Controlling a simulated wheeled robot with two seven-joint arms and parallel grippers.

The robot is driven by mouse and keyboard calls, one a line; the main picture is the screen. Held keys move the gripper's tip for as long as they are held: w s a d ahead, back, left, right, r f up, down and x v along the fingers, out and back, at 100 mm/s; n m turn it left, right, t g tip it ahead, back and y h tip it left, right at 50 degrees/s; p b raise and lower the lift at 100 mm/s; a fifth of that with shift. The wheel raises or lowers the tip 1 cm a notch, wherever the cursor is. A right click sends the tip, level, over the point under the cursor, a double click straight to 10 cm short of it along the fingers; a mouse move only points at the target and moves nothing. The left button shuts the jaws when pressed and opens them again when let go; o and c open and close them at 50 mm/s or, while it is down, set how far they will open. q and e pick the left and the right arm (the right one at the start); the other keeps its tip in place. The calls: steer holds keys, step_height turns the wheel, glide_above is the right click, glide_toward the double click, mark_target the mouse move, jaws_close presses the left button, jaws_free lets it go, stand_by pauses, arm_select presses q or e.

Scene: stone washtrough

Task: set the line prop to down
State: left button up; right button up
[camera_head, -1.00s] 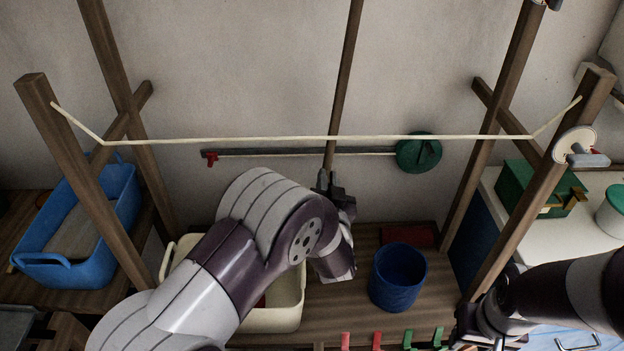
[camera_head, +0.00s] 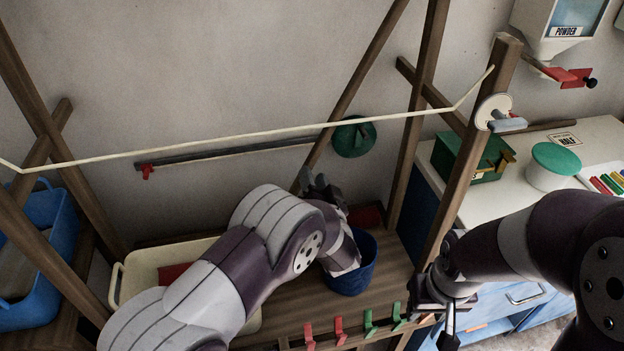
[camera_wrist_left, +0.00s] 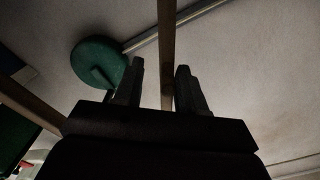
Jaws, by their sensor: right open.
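The line prop, seemingly the long wooden pole (camera_head: 372,62), leans up to the right out of the top of the head view. The cream line (camera_head: 240,134) crosses it. My left gripper (camera_head: 318,186) is at the pole's lower visible part; its arm hides what is below. In the left wrist view the pole (camera_wrist_left: 167,45) runs between the two spread fingers (camera_wrist_left: 160,88), with a gap on the left finger's side; contact on the right is unclear. My right gripper (camera_head: 436,300) is open and empty, low beside the right front post.
A blue bucket (camera_head: 357,270) and cream basin (camera_head: 150,262) stand near my left arm. A rail with a red slider (camera_head: 147,171) and a green disc (camera_head: 354,137) is on the wall. The right post (camera_head: 470,145) carries a crank disc (camera_head: 493,110). Hooks (camera_head: 339,332) line the front edge.

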arm_select(q)
steer(key=shift+s+a, duration=0.1)
steer(key=v, duration=1.2)
steer(key=shift+s, duration=0.3)
